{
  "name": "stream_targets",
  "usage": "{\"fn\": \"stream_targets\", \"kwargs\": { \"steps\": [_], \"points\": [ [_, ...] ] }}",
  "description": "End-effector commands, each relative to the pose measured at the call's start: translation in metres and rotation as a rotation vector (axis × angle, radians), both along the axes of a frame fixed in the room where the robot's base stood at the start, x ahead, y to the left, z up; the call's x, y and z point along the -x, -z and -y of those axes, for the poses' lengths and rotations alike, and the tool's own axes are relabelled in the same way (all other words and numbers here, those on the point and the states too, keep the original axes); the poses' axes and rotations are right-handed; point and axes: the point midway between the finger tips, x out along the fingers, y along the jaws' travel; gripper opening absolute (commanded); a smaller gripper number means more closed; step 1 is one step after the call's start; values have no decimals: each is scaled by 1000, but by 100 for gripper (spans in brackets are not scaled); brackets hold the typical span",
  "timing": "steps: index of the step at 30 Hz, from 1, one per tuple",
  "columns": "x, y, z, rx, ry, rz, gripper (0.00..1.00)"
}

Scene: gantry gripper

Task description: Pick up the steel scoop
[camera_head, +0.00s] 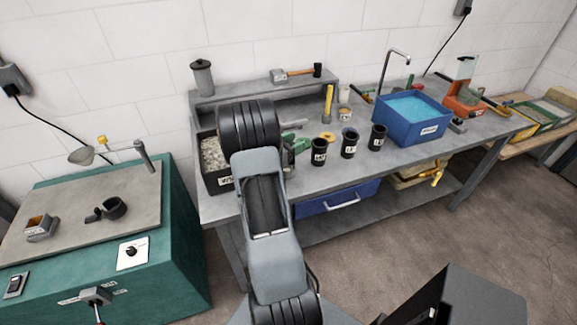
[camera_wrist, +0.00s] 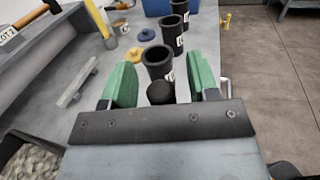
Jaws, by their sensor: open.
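I cannot pick out the steel scoop with certainty in either view. My gripper (camera_head: 294,140) is over the left part of the grey bench, largely hidden behind my own arm in the head view. In the wrist view its green fingers (camera_wrist: 163,78) stand apart. A dark round knob (camera_wrist: 160,92) shows between them; I cannot tell what it belongs to or whether it touches a finger. A pale grey bar (camera_wrist: 76,83) lies on the bench left of the fingers. A black cup (camera_wrist: 158,64) stands just beyond them.
A gravel bin (camera_head: 216,184) is at the bench's left end. Labelled black cups (camera_head: 349,148) stand in a row, with a blue water tub (camera_head: 408,125) to their right. A raised shelf (camera_head: 240,88) runs behind. A green cabinet (camera_head: 185,235) stands at left.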

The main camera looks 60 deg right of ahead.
Motion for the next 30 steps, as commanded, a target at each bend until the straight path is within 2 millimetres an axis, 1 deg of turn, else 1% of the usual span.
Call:
{"fn": "stream_targets", "kwargs": {
  "steps": [3,10,11,25,26,30],
  "points": [
    [2,0,6,0,0,0,54],
    [2,1,7,0,-1,0,54],
    [2,1,7,0,-1,0,53],
    [2,0,6,0,-1,0,8],
    [2,0,6,0,-1,0,5],
    [2,0,6,0,-1,1,5]
  ]
}}
